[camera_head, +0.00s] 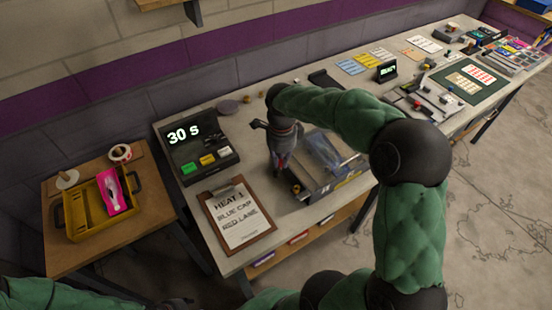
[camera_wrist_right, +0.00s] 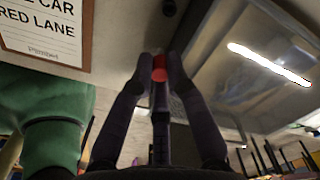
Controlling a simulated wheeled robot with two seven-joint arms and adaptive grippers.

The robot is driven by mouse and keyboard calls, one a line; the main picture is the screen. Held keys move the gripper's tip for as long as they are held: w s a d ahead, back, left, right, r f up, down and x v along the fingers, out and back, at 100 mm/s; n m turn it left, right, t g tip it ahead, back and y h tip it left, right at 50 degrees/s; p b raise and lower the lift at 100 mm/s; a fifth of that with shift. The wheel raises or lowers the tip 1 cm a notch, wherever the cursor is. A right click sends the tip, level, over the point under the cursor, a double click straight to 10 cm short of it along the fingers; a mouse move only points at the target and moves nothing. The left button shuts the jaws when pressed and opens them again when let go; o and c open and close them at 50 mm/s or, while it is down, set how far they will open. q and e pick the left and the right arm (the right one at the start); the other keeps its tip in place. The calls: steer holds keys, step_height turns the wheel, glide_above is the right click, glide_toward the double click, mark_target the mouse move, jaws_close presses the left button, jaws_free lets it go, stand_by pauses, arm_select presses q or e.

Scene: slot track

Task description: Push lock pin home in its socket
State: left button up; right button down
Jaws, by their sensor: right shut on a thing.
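My right gripper (camera_head: 282,168) points down over the left end of a grey case with a clear top (camera_head: 330,185) on the bench. In the right wrist view its two fingers (camera_wrist_right: 160,72) are closed on a small red piece (camera_wrist_right: 159,74), seemingly the lock pin. Most of the pin is hidden between the fingers. I cannot see whether the pin touches anything. A dark part at the lower left edge (camera_head: 175,302) seems to be my left gripper, its fingers unclear.
A clipboard (camera_head: 236,216) reading "HEAT 1, BLUE CAR, RED LANE" lies left of the case. A timer box (camera_head: 195,150) showing 30 S stands behind it. A yellow tray (camera_head: 72,218) sits on a side table. Track parts (camera_head: 430,100) lie farther right along the bench.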

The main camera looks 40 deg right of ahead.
step_height(320, 180, up, 6)
steer(key=p, duration=0.2)
glide_above(296, 190)
steer(key=s, duration=0.1)
steer(key=shift+w+d+f+b, duration=0.15)
steer(key=shift+f+b, duration=0.95)
steer(key=shift+f, duration=0.55)
steer(key=shift+w+d+f+b, duration=0.1)
steer(key=shift+w+f+b, duration=0.45)
steer(key=shift+f, duration=0.25)
steer(key=shift+m+p, duration=0.3)
steer(key=shift+p, duration=0.1)
steer(key=shift+f+b, duration=0.95)
steer(key=shift+f, duration=0.45)
steer(key=c, duration=1.1)
jaws_free()
steer(key=shift+c, duration=0.2)
steer(key=shift+r, duration=0.1)
